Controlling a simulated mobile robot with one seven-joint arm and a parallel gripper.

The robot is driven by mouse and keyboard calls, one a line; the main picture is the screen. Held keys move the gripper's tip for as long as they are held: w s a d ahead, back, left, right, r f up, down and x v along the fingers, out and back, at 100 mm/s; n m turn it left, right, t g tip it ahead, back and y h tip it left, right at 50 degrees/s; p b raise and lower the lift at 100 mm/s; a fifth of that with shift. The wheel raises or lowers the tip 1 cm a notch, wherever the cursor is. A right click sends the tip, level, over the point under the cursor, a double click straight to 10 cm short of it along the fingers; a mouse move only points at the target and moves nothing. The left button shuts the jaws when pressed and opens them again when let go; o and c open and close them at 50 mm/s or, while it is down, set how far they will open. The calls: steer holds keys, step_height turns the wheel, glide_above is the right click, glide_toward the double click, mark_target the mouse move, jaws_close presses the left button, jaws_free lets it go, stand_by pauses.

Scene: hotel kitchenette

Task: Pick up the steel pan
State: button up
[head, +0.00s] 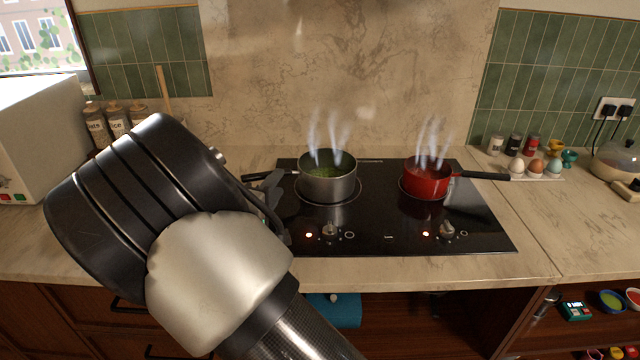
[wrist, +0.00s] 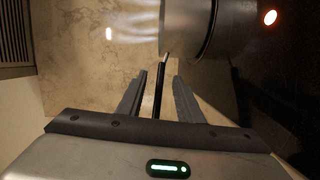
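The steel pan (head: 328,184) stands upright on the left burner, with green contents and steam rising. Its dark handle (head: 255,177) points left. In the wrist view the pan's side (wrist: 188,28) is at the top and the handle (wrist: 160,82) runs down from it. My gripper (head: 272,188) is at the handle, left of the pan. The wrist view shows my gripper (wrist: 160,88) open, one finger on each side of the handle, with gaps visible on both sides. My arm hides part of the counter and the hob's left edge.
A red pan (head: 428,180) steams on the right burner, its handle pointing right. Eggs in a holder (head: 537,169) and spice jars (head: 514,144) stand right of the hob. Storage jars (head: 117,122) and a white appliance (head: 35,135) are at left. The right counter front is clear.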

mark_target(286, 169)
steer(key=b+x, duration=0.1)
steer(key=x, duration=0.7)
steer(key=shift+a+f, duration=0.1)
steer(key=shift+f, duration=0.05)
jaws_close()
stand_by(1.1)
steer(key=shift+w+r, duration=0.1)
steer(key=shift+r, duration=0.2)
